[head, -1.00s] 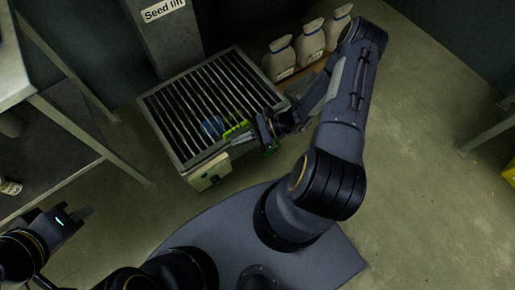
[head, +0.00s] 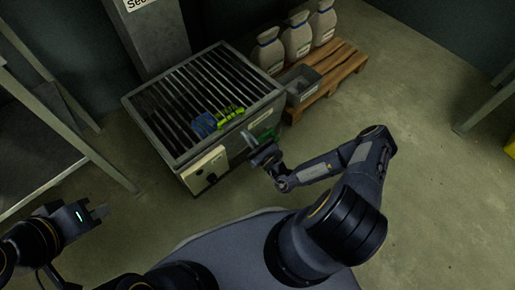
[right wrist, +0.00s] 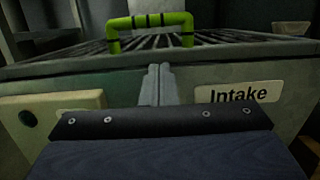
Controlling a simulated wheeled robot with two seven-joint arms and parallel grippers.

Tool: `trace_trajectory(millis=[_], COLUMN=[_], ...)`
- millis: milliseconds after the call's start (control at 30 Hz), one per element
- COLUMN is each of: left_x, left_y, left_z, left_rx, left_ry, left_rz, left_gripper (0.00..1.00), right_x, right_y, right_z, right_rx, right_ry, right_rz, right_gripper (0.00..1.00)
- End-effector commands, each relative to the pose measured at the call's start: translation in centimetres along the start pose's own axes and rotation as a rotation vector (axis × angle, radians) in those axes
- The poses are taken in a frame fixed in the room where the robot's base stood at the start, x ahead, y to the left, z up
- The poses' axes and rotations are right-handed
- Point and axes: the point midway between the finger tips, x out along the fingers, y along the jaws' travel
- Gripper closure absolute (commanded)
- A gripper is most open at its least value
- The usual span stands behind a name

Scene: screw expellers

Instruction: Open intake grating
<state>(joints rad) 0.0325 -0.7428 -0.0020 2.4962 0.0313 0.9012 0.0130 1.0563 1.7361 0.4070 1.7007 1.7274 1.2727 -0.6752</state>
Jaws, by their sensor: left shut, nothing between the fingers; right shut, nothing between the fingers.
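The intake grating (head: 178,88), dark parallel bars in a frame, lies flat on top of a grey metal box (head: 233,140). Its green handle (head: 230,114) stands near the box's right front edge; it also shows in the right wrist view (right wrist: 150,20), upright above the bars. The box front carries an "Intake" label (right wrist: 238,94). My right gripper (head: 246,136) is shut and empty, in front of this side and apart from the handle. In the wrist view its fingertips (right wrist: 157,70) point at the box below the handle. My left gripper (head: 105,211) is shut and empty, far left.
A blue item (head: 204,125) lies on the bars beside the handle. A pale control panel (head: 206,169) is on the box front. The seed lift column (head: 155,35) stands behind. Floor on the right is clear.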

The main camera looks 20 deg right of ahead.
Motion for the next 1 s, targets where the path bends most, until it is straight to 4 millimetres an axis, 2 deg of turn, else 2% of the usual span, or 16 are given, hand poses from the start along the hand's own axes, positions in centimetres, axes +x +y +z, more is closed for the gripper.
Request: trace_trajectory(millis=[67,100,300,800,1000], left_x=[0.7,0.8,1.2,1.1,-0.1], left_y=[-0.3,-0.3,-0.5,-0.5,0.1], left_z=[0.4,0.4,0.6,0.6,-0.1], left_rx=[0.000,0.000,0.000,0.000,0.000], left_ry=[0.000,0.000,0.000,0.000,0.000], left_rz=[0.000,0.000,0.000,0.000,0.000], left_gripper=[1.00,1.00,1.00,1.00,1.00], right_x=[1.6,2.1,3.8,4.3,4.2], right_y=[0.1,0.0,0.0,0.0,-0.6], right_z=[-0.2,0.4,2.2,2.9,4.2], right_rx=[0.000,0.001,0.001,0.000,-0.001], right_ry=[-0.003,-0.003,-0.002,0.001,0.020], right_rz=[0.003,0.002,0.002,0.002,0.001], right_gripper=[1.00,1.00,1.00,1.00,1.00])
